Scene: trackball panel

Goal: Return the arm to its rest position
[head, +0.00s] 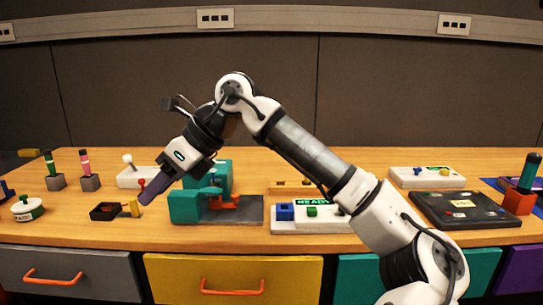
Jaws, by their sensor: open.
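My arm reaches from the lower right up to a bent elbow and down to the left. My gripper (148,198) hangs over the left-middle of the wooden bench, pointing down and left. Its purple fingers are open and hold nothing that I can see. The fingertips show just right of a small yellow block on a black base (106,211); I cannot tell how high above the bench they are. A white panel with a white knob and a red knob (128,178) is partly hidden behind the gripper.
A teal machine (185,206) on a dark plate stands right of the gripper. A white panel with blue and green buttons and a lit display (290,226) lies under my forearm. A black panel (440,215) lies to the right. Drawers with orange handles (232,288) line the front.

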